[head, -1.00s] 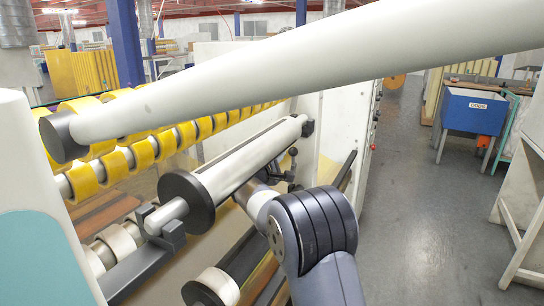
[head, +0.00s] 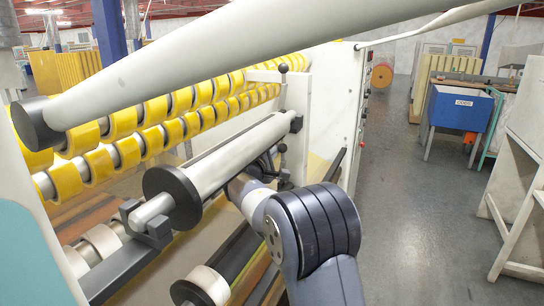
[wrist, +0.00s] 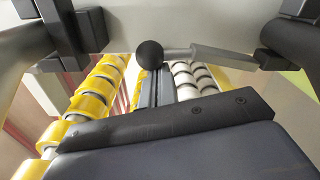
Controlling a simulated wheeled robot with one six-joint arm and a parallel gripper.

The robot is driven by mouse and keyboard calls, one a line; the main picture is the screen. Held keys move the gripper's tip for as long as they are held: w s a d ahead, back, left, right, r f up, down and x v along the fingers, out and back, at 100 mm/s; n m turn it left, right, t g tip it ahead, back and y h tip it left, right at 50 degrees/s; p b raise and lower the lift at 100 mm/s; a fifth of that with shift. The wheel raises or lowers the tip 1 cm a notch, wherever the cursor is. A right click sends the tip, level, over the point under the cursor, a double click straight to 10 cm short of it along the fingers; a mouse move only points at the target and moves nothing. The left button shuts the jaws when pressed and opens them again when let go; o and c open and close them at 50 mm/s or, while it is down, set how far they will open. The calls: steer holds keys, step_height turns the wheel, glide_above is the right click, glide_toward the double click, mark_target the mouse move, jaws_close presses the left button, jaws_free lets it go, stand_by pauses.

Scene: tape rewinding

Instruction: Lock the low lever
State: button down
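The low lever (head: 284,160) has a black ball knob and a short rod, and stands just past the far part of the white roller. Neither finger visibly touches the knob. In the head view my arm reaches in behind the roller, which hides part of the gripper. A second, higher lever (head: 283,84) with a ball knob stands upright above.
The white roller (head: 222,160) with a black end disc lies close left of my arm. Rows of yellow tape rolls (head: 142,117) run behind it. A large white tube (head: 230,50) crosses the top. Open floor (head: 410,210) and a blue bin (head: 460,108) are at right.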

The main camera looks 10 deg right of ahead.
steer(key=shift+s+d+f+m+b, duration=0.1)
steer(key=shift+s+d+m+b, duration=0.15)
steer(key=shift+b, duration=0.45)
steer(key=d+m+b, duration=0.1)
steer(key=b, duration=0.2)
steer(key=s+d+m+b, duration=0.1)
steer(key=m+b, duration=0.1)
steer(key=b, duration=0.2)
steer(key=s+d+f+m+b, duration=0.1)
steer(key=b, duration=0.2)
steer(key=shift+m+b, duration=0.25)
steer(key=shift+b, duration=0.15)
steer(key=m+b, duration=0.1)
steer(key=b, duration=0.1)
steer(key=s+d+m+b, duration=0.1)
steer(key=b, duration=0.1)
steer(key=shift+d+f+b, duration=0.2)
steer(key=shift+f+b, duration=0.1)
steer(key=m+b, duration=0.1)
steer(key=d+m+b, duration=0.1)
steer(key=b, duration=0.1)
steer(key=s+f+m+b, duration=0.1)
steer(key=shift+s+d+b, duration=0.1)
steer(key=shift+d+b, duration=0.2)
steer(key=shift+b, duration=0.05)
steer(key=shift+s+d+f+b, duration=0.45)
steer(key=shift+d+f+b, duration=0.15)
steer(key=shift+b, duration=0.7)
